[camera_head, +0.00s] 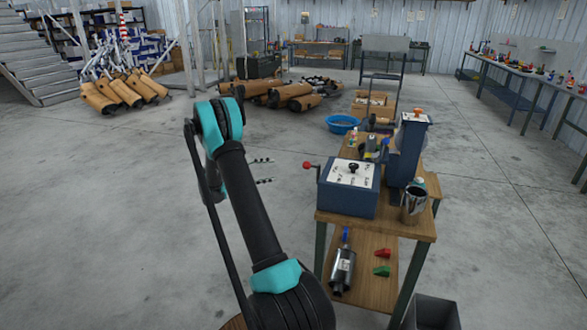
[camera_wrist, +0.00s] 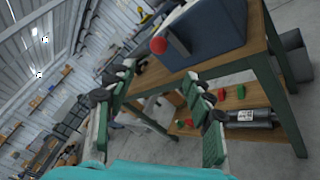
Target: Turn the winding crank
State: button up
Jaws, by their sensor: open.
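The winding crank has a red ball knob (camera_head: 307,165) on a short arm at the left side of a blue box (camera_head: 347,198) with a white, lettered top panel. The box stands on a wooden workbench (camera_head: 400,226). In the wrist view the red knob (camera_wrist: 158,45) and its grey crank arm (camera_wrist: 177,41) are at the upper middle, against the blue box (camera_wrist: 212,32). My gripper (camera_head: 270,170) is to the left of the knob, its body mostly hidden behind my arm. In the wrist view my gripper (camera_wrist: 160,76) is open and empty, its fingers apart, with the knob beyond them.
A metal cup (camera_head: 413,205) and a blue upright machine (camera_head: 407,152) stand on the bench beside the box. The lower shelf (camera_head: 372,287) holds a muffler (camera_head: 342,270) and red and green pieces. A dark bin (camera_head: 432,312) stands right. The floor left of the bench is clear.

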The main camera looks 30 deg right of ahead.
aim_at(307, 166)
jog(key=x, duration=1.6)
jog(key=shift+d, duration=0.2)
jog(key=shift+c, duration=0.2)
grip_shut()
